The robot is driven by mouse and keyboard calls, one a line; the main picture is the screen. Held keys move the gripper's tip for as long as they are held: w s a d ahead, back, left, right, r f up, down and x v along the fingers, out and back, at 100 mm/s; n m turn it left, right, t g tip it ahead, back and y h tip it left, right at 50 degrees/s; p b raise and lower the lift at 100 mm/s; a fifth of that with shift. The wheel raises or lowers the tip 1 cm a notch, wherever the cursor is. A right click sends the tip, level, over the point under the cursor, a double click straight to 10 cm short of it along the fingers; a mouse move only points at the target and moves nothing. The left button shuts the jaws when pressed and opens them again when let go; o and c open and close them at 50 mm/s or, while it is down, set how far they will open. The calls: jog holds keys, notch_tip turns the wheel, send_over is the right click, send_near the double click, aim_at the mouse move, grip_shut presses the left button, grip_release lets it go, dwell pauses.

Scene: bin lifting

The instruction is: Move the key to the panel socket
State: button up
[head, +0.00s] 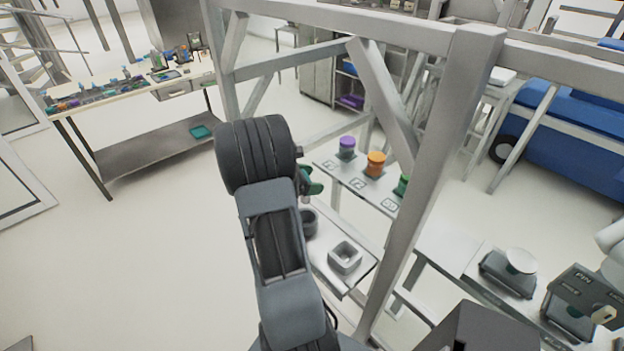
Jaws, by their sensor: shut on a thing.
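My gripper (305,181) shows only in part, beyond the thick dark wrist of my arm. A dark green piece (314,187) sticks out at its right side, and my gripper is shut on it. I cannot tell whether this piece is the key; most of it is hidden. It is in the air, left of a shelf board (347,184) with numbered places. A dark panel box (585,288) marked "PIN" stands at the lower right, with a small beige piece (603,314) at its front. I cannot make out a socket for certain.
Purple (347,145), orange (375,163) and green (402,185) capped jars stand on the board. A lower shelf holds a grey square block (345,258) and a dark round cup. A grey frame post (440,150) rises between my arm and the right-hand bench. Floor at left is clear.

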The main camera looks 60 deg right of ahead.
notch_tip(320, 180, down, 7)
jog(key=b, duration=0.4)
jog(key=shift+r+b, duration=0.15)
jog(key=shift+b, duration=0.25)
jog(key=shift+f+b, duration=1.8)
jog(key=shift+f, duration=0.6)
dwell(1.4)
dwell(0.3)
jog(key=o, duration=0.9)
jog(key=shift+o, duration=0.2)
jog(key=shift+r+p, duration=3.6)
jog(key=shift+r, duration=0.95)
